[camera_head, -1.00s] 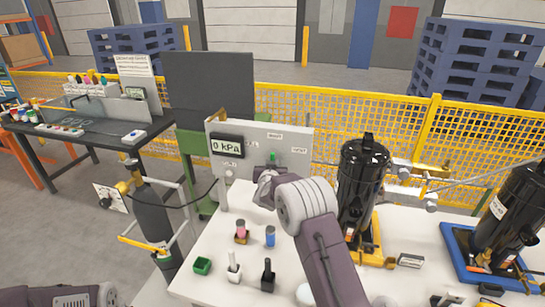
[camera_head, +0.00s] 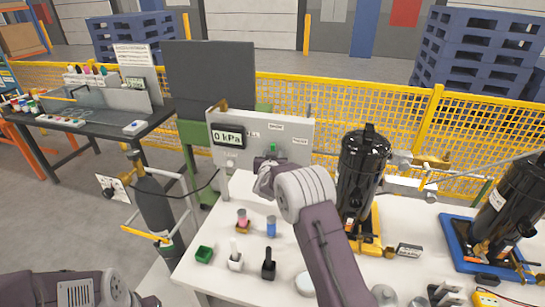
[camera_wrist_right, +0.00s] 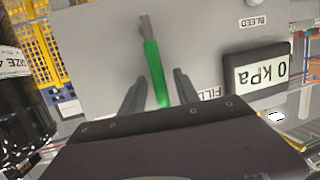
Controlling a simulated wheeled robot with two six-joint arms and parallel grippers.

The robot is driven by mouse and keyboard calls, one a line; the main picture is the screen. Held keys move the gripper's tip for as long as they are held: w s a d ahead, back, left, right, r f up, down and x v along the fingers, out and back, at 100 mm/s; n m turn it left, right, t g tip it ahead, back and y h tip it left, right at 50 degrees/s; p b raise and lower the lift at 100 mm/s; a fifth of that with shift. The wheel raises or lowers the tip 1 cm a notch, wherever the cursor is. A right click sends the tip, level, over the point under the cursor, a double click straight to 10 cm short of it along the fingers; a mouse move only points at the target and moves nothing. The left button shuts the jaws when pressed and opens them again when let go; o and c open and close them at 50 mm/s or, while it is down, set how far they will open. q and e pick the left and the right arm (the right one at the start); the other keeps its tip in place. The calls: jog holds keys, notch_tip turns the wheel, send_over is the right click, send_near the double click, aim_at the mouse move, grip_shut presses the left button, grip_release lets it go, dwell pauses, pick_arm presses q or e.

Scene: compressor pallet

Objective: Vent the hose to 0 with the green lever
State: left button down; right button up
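The panel (camera_head: 290,155) stands upright at the back of the white table, and its display (camera_head: 228,139) reads 0 kPa. The green lever (camera_head: 273,147) is on the panel, mostly hidden behind my right wrist. In the right wrist view the green lever (camera_wrist_right: 154,72) lies between the fingers of my right gripper (camera_wrist_right: 160,78). The fingers are apart, with visible gaps beside the lever. The display (camera_wrist_right: 263,75) also reads 0 kPa there, upside down. Part of my left arm shows at the lower left, but its gripper is out of the picture.
A black canister (camera_head: 362,170) in a yellow stand is right of my right arm. Another black canister (camera_head: 510,205) stands in a blue tray. A grey cylinder (camera_head: 153,208) stands left of the table.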

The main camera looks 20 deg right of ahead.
jog(key=b+v, duration=0.1)
jog(key=v, duration=0.8)
jog(key=shift+b, duration=0.4)
jog(key=s+d+r+y, duration=0.1)
jog(key=s+r, duration=0.2)
jog(key=r, duration=0.3)
jog(key=s+a+f+n+g+y, duration=0.2)
jog(key=s+f+g, duration=0.4)
jog(key=s+f, duration=0.4)
jog(key=s+a+f+n+g+y, duration=0.2)
jog(key=s+f+g, duration=0.5)
jog(key=s, duration=1.5)
notch_tip(320, 180, down, 3)
jog(key=shift+a+y, duration=0.6)
jog(key=shift+a, duration=0.45)
jog(key=shift+w, duration=0.1)
